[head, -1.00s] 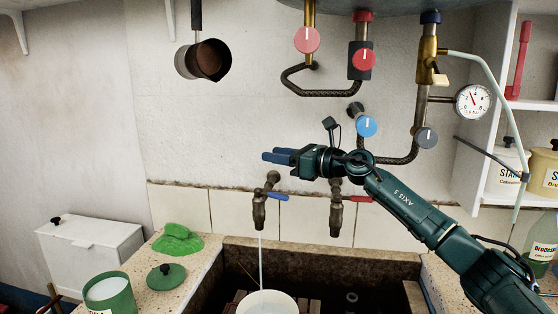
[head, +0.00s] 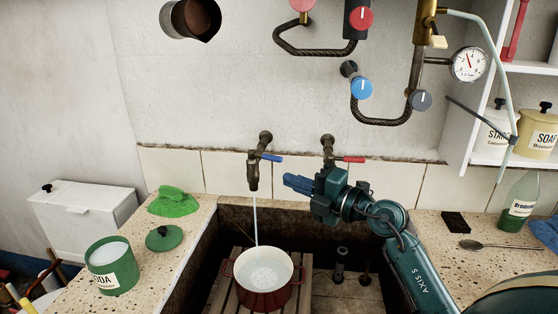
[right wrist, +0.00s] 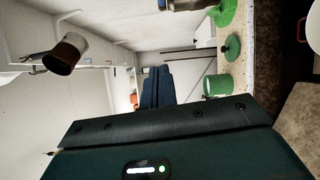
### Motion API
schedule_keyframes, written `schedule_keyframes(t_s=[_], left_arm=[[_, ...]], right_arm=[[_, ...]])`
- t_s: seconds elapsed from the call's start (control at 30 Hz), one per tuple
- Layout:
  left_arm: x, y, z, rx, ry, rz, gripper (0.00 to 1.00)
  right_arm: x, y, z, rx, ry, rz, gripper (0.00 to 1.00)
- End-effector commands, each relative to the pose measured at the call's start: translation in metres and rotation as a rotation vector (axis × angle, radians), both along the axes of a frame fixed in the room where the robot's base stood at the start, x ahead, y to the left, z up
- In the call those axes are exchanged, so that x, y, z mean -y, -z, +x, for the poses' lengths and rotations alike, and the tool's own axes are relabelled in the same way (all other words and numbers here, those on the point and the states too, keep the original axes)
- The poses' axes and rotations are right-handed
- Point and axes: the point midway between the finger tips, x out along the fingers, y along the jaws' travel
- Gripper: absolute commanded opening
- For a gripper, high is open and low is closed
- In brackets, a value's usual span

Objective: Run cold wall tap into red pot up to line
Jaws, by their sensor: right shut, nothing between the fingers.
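The cold wall tap (head: 253,170), with its blue lever (head: 271,157) pointing right, runs a thin stream of water (head: 255,220). The stream falls into the red pot (head: 262,298), which stands upright on wooden slats in the trough. The pot has a pale inside and holds rippling water; I cannot make out a line in it. My right gripper (head: 292,183) is shut and empty, just below and right of the blue lever, apart from it. Its dark blue fingers also show in the right wrist view (right wrist: 157,86). My left gripper is not in view.
A red-levered tap (head: 330,152) is behind my right gripper. Blue and grey knobs (head: 362,88) and pipes are above. A green soda tub (head: 110,272), lid (head: 165,238) and green cloth (head: 174,202) lie on the left ledge; a spoon (head: 485,245) is on the right.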

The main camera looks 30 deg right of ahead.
Motion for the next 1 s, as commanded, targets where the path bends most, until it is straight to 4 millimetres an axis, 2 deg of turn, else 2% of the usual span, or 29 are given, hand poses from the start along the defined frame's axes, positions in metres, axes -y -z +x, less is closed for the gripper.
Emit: schedule_keyframes(t_s=[0.13,0.27,0.37,0.73,1.0], left_arm=[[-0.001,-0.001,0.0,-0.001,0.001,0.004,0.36],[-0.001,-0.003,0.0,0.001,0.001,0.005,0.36],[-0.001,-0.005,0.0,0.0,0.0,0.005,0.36],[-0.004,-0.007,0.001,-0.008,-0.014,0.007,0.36],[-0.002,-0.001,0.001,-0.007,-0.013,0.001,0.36]], right_arm=[[0.011,0.007,-0.013,-0.052,0.05,0.08,0.0],[0.011,0.007,-0.007,-0.059,0.059,0.095,0.0],[0.006,0.006,0.006,-0.057,0.057,0.095,0.0],[-0.023,0.006,0.079,-0.058,0.055,0.094,0.0],[0.006,0.009,0.099,-0.059,0.057,0.091,0.0]])
